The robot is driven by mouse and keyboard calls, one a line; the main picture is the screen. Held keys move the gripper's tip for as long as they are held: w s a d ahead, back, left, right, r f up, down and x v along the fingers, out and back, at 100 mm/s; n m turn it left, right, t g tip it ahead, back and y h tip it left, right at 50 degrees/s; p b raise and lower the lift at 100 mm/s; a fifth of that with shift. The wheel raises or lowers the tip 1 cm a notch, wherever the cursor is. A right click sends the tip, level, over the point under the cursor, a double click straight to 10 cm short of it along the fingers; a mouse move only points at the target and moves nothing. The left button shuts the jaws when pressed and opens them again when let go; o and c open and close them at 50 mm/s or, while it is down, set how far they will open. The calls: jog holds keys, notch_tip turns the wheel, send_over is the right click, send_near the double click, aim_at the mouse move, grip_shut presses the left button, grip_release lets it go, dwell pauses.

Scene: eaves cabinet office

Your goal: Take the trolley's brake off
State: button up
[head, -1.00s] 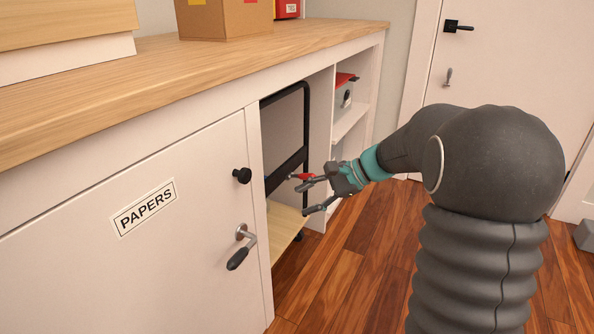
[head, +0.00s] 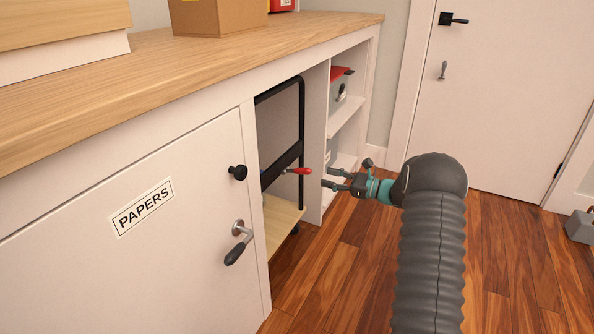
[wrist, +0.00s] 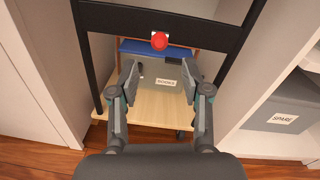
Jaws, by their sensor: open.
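The trolley (head: 303,130) stands in an open bay under the counter, with a black tube frame and a pale wood deck (head: 280,217). A lever with a red handle (head: 299,171) sticks out from its dark crossbar towards my gripper. In the wrist view the red handle (wrist: 160,41) shows nearly end-on, above and beyond my fingertips. My gripper (head: 325,178) is open and empty, just outside the bay, apart from the lever. In the wrist view my gripper (wrist: 160,77) has its fingers spread, with a grey labelled box (wrist: 166,83) seen between them on the trolley.
A closed door marked PAPERS (head: 142,207), with a knob and a lever handle, is left of the bay. Shelves (head: 345,120) are right of it; a grey box marked SPARE (wrist: 283,120) sits there. Wood floor (head: 340,260) in front is clear. A grey block (head: 580,228) lies far right.

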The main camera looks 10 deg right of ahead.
aim_at(297, 170)
jog(key=x, duration=1.2)
jog(key=shift+a+b, duration=0.1)
jog(key=shift+b, duration=0.2)
grip_shut()
